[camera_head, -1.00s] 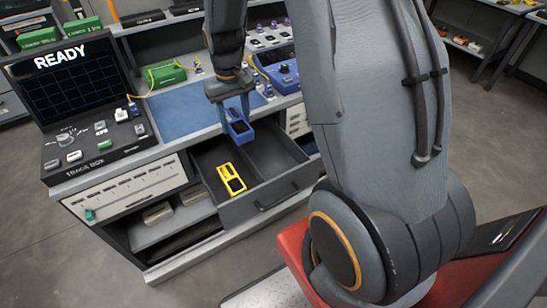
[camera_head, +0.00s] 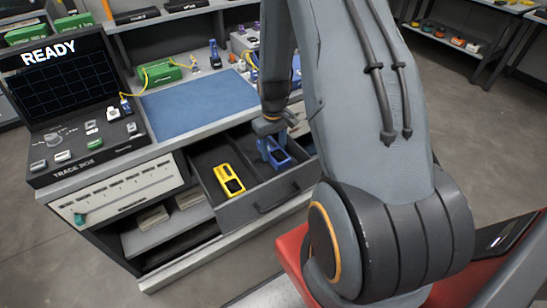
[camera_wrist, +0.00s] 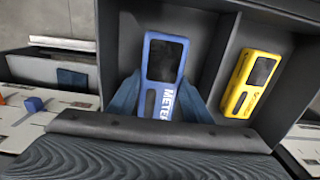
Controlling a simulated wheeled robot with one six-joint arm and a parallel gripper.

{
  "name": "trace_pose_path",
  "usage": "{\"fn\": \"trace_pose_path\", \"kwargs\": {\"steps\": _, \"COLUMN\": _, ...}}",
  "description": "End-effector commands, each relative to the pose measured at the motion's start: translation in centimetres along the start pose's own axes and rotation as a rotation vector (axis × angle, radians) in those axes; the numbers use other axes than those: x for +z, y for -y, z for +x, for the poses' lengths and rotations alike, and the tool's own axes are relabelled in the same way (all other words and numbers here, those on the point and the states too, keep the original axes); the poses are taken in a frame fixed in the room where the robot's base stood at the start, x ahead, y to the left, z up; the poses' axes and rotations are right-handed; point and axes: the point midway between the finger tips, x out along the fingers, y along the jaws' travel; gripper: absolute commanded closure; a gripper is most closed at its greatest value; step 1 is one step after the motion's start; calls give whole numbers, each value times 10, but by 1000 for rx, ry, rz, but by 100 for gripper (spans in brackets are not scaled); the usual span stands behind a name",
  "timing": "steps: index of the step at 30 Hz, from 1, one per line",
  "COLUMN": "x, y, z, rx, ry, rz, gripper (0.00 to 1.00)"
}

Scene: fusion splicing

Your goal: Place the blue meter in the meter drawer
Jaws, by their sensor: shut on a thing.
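The blue meter (camera_head: 275,153) is held in my gripper (camera_head: 271,140), over or inside the right compartment of the open drawer (camera_head: 262,203). In the wrist view the blue meter (camera_wrist: 163,75) sits between my gripper's two blue fingers (camera_wrist: 168,102), with its dark screen and "METER" lettering showing. Dark compartment walls surround it there. I cannot tell whether its underside touches the drawer floor. A yellow meter (camera_head: 229,180) lies in the left compartment, beyond a divider; it also shows in the wrist view (camera_wrist: 251,82).
A black trace box (camera_head: 85,120) reading "READY" stands on the bench at left. A blue mat (camera_head: 198,108) lies bare on the bench top. Green boxes (camera_head: 165,73) with yellow cable stand behind it. Open shelves (camera_head: 165,228) lie below left of the drawer.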

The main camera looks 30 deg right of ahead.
Motion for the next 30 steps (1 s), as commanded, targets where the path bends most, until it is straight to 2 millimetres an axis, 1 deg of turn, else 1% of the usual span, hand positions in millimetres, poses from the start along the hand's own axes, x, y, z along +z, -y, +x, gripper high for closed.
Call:
{"fn": "trace_pose_path", "kwargs": {"steps": 6, "x": 1, "y": 0, "z": 27, "rx": -1, "ry": 2, "rz": 0, "gripper": 85}}
{"fn": "trace_pose_path", "kwargs": {"steps": 9, "x": 0, "y": 0, "z": 36, "rx": 0, "ry": 1, "rz": 0, "gripper": 85}}
{"fn": "trace_pose_path", "kwargs": {"steps": 12, "x": 0, "y": 0, "z": 40, "rx": 0, "ry": 1, "rz": 0, "gripper": 85}}
{"fn": "trace_pose_path", "kwargs": {"steps": 19, "x": 0, "y": 0, "z": 40, "rx": 0, "ry": 0, "rz": 0, "gripper": 85}}
{"fn": "trace_pose_path", "kwargs": {"steps": 23, "x": 0, "y": 0, "z": 44, "rx": 0, "ry": 1, "rz": 0, "gripper": 85}}
{"fn": "trace_pose_path", "kwargs": {"steps": 24, "x": 0, "y": 0, "z": 43, "rx": 0, "ry": 1, "rz": 0, "gripper": 50}}
{"fn": "trace_pose_path", "kwargs": {"steps": 26, "x": 0, "y": 0, "z": 43, "rx": 0, "ry": 1, "rz": 0, "gripper": 40}}
{"fn": "trace_pose_path", "kwargs": {"steps": 27, "x": 0, "y": 0, "z": 43, "rx": 0, "ry": 1, "rz": 0, "gripper": 36}}
{"fn": "trace_pose_path", "kwargs": {"steps": 30, "x": 0, "y": 0, "z": 43, "rx": 0, "ry": 1, "rz": 0, "gripper": 36}}
